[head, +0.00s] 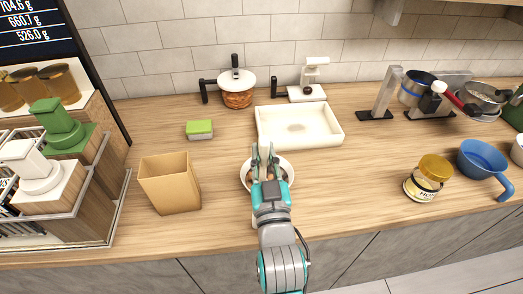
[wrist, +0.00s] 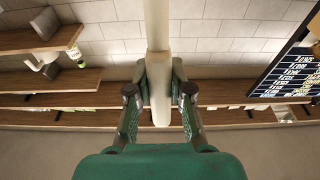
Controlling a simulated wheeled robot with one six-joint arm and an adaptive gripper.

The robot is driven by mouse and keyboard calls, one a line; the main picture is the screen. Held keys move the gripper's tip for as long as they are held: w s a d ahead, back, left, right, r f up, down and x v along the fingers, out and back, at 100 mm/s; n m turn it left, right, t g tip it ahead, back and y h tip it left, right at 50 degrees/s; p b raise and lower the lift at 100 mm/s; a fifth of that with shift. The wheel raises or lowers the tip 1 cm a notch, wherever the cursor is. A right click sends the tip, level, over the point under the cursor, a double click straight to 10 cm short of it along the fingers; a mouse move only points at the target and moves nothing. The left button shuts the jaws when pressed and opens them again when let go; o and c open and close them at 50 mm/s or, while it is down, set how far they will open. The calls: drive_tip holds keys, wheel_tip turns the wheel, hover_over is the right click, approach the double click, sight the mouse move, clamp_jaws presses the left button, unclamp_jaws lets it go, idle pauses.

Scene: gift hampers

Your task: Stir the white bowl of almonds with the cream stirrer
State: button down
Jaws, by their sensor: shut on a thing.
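The white bowl (head: 290,172) stands on the wooden counter near the front edge, partly hidden behind my gripper (head: 265,160). Small patches of brown almonds show inside it, beside my fingers. In the wrist view my gripper (wrist: 159,90) is shut on the cream stirrer (wrist: 157,30), a long pale rod running up and down between the two fingers. In the head view my gripper is over the bowl and hides much of its inside. The stirrer cannot be made out there, and I cannot tell whether its end touches the almonds.
A cream tray (head: 337,133) lies just behind the bowl. A tan square container (head: 169,184) stands to the left, with a green-topped sponge (head: 199,129) behind it. A honey jar (head: 422,185) and a blue pan (head: 482,160) are at the right. Counter between bowl and jar is clear.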

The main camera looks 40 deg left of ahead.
drive_tip(key=shift+s+d, duration=0.1)
drive_tip(key=shift+d, duration=0.1)
drive_tip(key=shift+w+d, duration=0.3)
drive_tip(key=shift+d, duration=0.3)
drive_tip(key=shift+w+d, duration=0.2)
drive_tip(key=shift+w, duration=0.5)
